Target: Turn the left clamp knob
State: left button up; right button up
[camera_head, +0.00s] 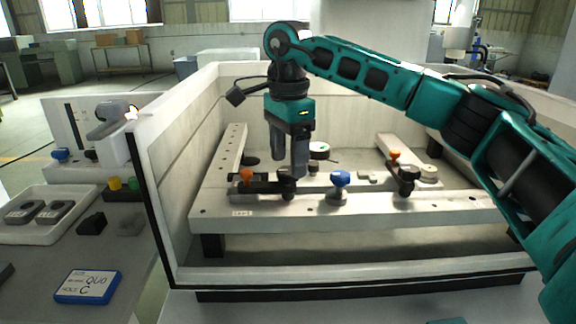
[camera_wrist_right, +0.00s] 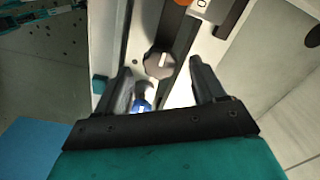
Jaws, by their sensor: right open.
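The left clamp (camera_head: 262,187) lies on the bench rail inside the machine tub, with an orange knob (camera_head: 246,175) at its left end and a dark round knob (camera_head: 287,172) at its right end. In the right wrist view the dark knob (camera_wrist_right: 159,65) is faceted with a white mark on top and appears between the fingertips. My right gripper (camera_head: 290,160) points down, open and empty, just over the dark knob and partly hiding it. The same gripper frames the knob in the wrist view (camera_wrist_right: 162,72); contact cannot be told. My left gripper is out of view.
A blue knob (camera_head: 340,179) stands just right of the left clamp. The right clamp (camera_head: 405,182) has its own orange knob (camera_head: 394,156). The tub's left wall (camera_head: 150,190) and front edge (camera_head: 350,272) bound the space. A tray (camera_head: 40,232) stands outside left.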

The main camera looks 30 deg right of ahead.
jog(key=shift+f, duration=0.95)
jog(key=c, duration=1.1)
